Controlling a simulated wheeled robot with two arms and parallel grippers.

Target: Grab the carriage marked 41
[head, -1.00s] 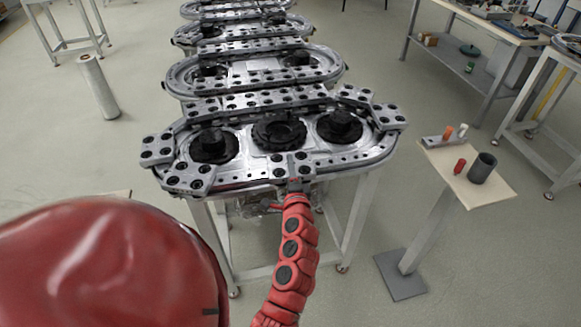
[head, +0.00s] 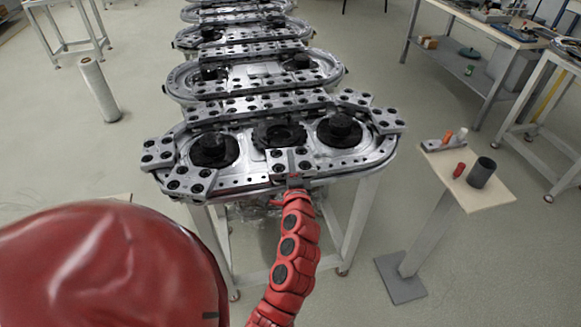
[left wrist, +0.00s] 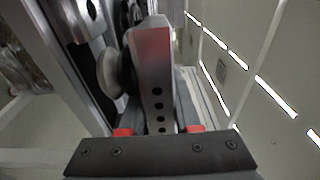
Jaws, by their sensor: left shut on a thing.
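The ring track (head: 345,160) lies on a stand in front of me, with several metal carriages with dark round holes along its rim. One carriage (head: 290,158) is at the middle of the near side, and my left gripper (head: 294,181) is shut on it from the front. In the left wrist view, the red fingertips of my left gripper (left wrist: 159,131) sit on either side of a grey metal piece with a row of holes (left wrist: 156,85). Another carriage (head: 188,181) is at the near left. No number is readable on any carriage. My right gripper is not in view.
More ring tracks (head: 255,75) extend behind the near one. A small stand (head: 490,200) at right holds a dark cup (head: 481,172) and small red and orange items. A grey post (head: 98,90) stands at left. Open floor surrounds the stand.

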